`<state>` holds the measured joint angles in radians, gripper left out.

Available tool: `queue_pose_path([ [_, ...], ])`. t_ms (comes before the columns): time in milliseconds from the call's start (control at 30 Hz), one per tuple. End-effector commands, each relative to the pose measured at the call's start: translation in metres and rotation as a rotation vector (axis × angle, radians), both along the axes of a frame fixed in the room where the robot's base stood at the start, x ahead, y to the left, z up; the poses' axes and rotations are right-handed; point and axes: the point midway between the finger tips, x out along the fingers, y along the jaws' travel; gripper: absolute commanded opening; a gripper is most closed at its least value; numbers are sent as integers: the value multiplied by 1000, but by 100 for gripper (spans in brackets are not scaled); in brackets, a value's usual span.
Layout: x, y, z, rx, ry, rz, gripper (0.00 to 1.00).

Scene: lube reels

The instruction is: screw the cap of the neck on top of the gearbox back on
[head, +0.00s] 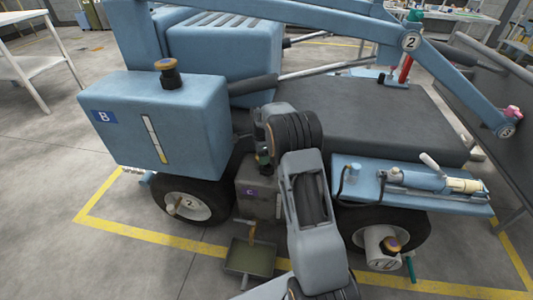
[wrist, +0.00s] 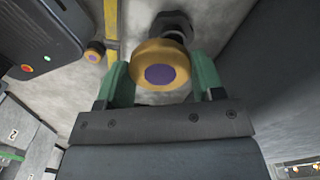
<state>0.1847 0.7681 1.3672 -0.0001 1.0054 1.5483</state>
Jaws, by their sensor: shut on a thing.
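My gripper (wrist: 155,80) has its green fingers on both sides of an amber cap (wrist: 140,62) with a purple disc, and is shut on it. A dark neck (wrist: 173,24) shows just beyond the cap in the wrist view. I cannot tell whether the cap is seated on it or only close to it. In the head view the grey gearbox (head: 258,203), marked C, sits low between the machine's front wheels. My arm stands in front of its right side and hides much of its top and of my gripper.
A blue tank (head: 150,115) marked B has its own amber-ringed cap (head: 170,74). A white canister (head: 380,245) with a similar cap stands at the right wheel. A drain tray (head: 249,257) lies below the gearbox. A blue shelf (head: 425,195) carries a pump. Floor at left is clear.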

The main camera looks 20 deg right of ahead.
Motion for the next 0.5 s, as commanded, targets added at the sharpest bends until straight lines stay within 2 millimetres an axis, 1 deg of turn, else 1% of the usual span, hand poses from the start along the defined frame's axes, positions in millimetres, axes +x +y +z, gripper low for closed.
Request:
queue_pose_path([
  [33, 3, -7, 0, 0, -2, -89, 36],
  [100, 5, -13, 2, 0, -1, -200, 36],
  [200, 8, -19, 5, 0, -1, -317, 36],
  [333, 9, -23, 8, 0, 1, -404, 36],
  [500, 10, -24, 9, 0, 1, -434, 36],
])
